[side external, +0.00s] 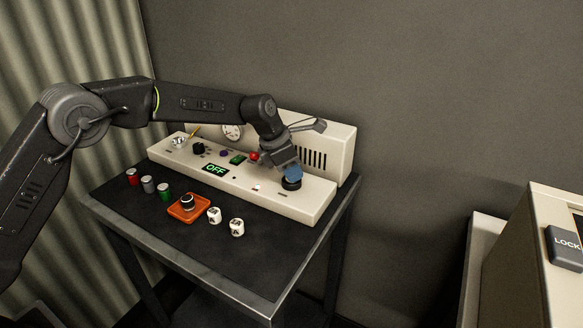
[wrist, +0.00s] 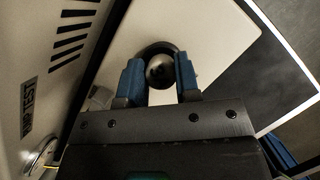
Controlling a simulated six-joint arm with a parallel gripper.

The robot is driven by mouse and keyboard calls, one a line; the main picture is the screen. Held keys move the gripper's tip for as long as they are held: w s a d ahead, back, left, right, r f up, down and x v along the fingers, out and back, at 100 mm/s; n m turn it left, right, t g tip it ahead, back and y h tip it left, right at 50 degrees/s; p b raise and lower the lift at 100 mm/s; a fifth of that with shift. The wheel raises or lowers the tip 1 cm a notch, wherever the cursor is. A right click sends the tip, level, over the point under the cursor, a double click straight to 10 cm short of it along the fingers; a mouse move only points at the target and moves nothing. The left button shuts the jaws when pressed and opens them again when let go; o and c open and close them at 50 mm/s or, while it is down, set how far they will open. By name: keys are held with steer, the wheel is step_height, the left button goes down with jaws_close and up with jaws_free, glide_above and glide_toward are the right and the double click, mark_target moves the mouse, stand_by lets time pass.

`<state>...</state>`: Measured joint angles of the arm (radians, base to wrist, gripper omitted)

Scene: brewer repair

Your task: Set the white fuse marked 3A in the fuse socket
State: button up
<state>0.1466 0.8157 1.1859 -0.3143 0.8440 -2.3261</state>
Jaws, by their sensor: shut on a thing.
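My gripper (side external: 293,172) is at the right end of the cream brewer panel, its blue fingertips low over a black round fitting (side external: 291,185). In the wrist view it is shut on a dark, shiny round knob (wrist: 160,71), which sits within a black ring. I cannot tell if this fitting is the fuse socket. Two white fuses, one (side external: 214,215) and another (side external: 237,227), stand on the dark table in front of the panel. Their dark markings are too small to read, so I cannot tell which is 3A.
An orange tray (side external: 175,211) holds a dark round part with a pale rim. Red (side external: 132,177), grey (side external: 148,184) and green (side external: 165,191) cylinders stand left of it. The panel has an OFF display (side external: 215,169) and a red button (side external: 254,156). The table's front right is clear.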

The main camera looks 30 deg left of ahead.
steer(key=shift+f, duration=0.2)
stand_by(0.5)
steer(key=o, duration=1.4)
steer(key=shift+r, duration=4.1)
